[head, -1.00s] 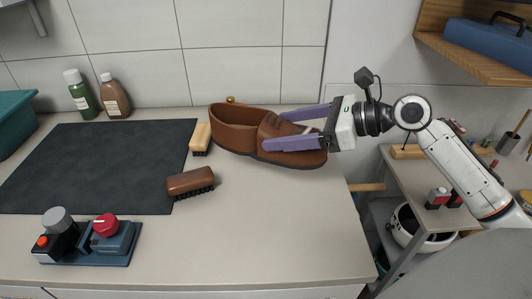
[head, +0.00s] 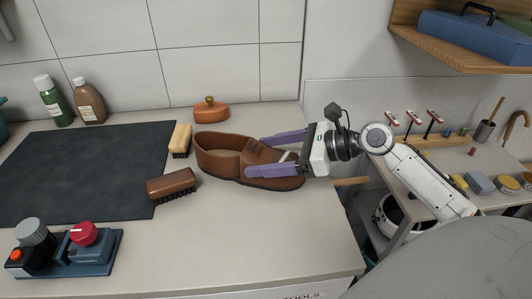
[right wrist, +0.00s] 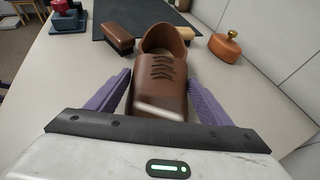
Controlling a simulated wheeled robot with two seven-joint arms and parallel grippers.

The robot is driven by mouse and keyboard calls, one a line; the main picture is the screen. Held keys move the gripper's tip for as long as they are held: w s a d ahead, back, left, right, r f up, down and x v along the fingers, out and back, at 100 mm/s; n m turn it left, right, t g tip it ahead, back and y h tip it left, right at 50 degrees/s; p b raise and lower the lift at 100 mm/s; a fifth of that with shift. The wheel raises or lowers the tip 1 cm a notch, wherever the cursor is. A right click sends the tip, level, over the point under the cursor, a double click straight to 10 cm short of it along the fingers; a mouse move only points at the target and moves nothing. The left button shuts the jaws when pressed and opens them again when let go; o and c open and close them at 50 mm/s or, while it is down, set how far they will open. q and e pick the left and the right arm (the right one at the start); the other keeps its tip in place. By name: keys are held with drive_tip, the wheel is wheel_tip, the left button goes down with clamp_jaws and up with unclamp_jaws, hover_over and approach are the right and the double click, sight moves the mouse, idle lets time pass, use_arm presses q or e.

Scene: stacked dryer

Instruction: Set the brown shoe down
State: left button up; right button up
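The brown shoe (head: 222,158) is upright at the right part of the counter, its toe toward my right arm. Its sole looks to be on or very close to the counter.
A brown brush (head: 172,183) and a tan brush (head: 181,138) are left of the shoe, beside the dark mat (head: 80,165). An orange-brown lidded pot (head: 211,110) stands behind it. The counter front (head: 260,235) is clear. Right of the counter is a lower side table (head: 440,160).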

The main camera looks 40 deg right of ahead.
drive_tip(key=o, duration=0.3)
drive_tip(key=shift+o, duration=0.2)
